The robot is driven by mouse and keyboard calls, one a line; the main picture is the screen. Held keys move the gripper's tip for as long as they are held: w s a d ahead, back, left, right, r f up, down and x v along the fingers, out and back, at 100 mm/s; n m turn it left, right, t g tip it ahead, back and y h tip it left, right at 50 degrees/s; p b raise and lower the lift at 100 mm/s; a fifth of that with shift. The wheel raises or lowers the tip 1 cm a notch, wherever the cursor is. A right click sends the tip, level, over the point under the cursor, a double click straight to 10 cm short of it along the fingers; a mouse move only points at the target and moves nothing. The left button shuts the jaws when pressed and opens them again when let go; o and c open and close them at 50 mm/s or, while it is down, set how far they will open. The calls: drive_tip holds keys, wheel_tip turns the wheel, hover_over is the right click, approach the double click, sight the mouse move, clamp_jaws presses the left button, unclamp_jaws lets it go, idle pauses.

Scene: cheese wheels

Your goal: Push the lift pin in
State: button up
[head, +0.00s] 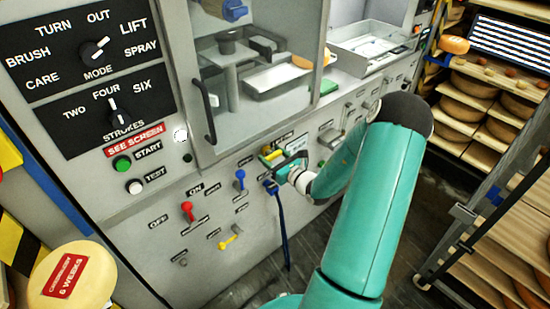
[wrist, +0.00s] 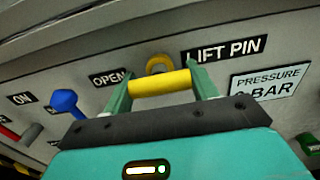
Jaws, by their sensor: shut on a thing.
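The lift pin shows a yellow crossbar (wrist: 160,82) in the wrist view, beside the LIFT PIN label (wrist: 224,48). My gripper (wrist: 162,84) is shut on this bar, one teal finger at each end. A yellow ring (wrist: 159,63) sits on the panel just behind the bar. The shaft between bar and ring is hidden, so I cannot tell how far the pin stands out. In the head view the yellow of the pin (head: 271,153) shows beside my gripper (head: 286,165), low on the machine front.
A blue lever (wrist: 66,103) and a red lever (head: 187,211) are left of the pin. A dark blue strap or hose (head: 282,230) hangs below my gripper. A glass door with a black handle (head: 204,112) is above. Cheese racks (head: 480,110) stand at right.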

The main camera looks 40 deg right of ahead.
drive_tip(key=o, duration=1.4)
drive_tip(key=shift+w, duration=0.3)
drive_tip(key=s, duration=1.4)
drive_tip(key=shift+d, duration=0.2)
drive_tip(key=shift+r, duration=0.1)
drive_tip(key=a+r+n+g+y, duration=0.35)
drive_tip(key=a+n, duration=0.25)
drive_tip(key=a, duration=0.2)
drive_tip(key=a+r+n+g+y, duration=0.3)
drive_tip(key=a+n+g, duration=0.2)
drive_tip(key=a+n, duration=0.3)
drive_tip(key=a+r+n+g+y, duration=0.3)
drive_tip(key=a+r+n+g, duration=0.15)
drive_tip(key=a, duration=0.45)
drive_tip(key=s+a+r+n+h, duration=0.2)
drive_tip(key=s+r+n+h, duration=0.1)
drive_tip(key=r+n, duration=0.1)
drive_tip(key=s+a+r+n+h, duration=0.2)
drive_tip(key=s+r+n+h, duration=0.1)
drive_tip(key=n, duration=0.4)
drive_tip(key=s+a+r+n+h, duration=0.2)
drive_tip(key=s+r+n+h, duration=0.1)
drive_tip(key=r+n+h, duration=0.1)
drive_tip(key=shift+s+r+n+t, duration=0.15)
drive_tip(key=shift+r+n, duration=0.15)
drive_tip(key=shift+n, duration=0.3)
drive_tip(key=shift+w+r+n+t, duration=0.15)
drive_tip(key=shift+r+n, duration=0.15)
drive_tip(key=shift+n, duration=0.25)
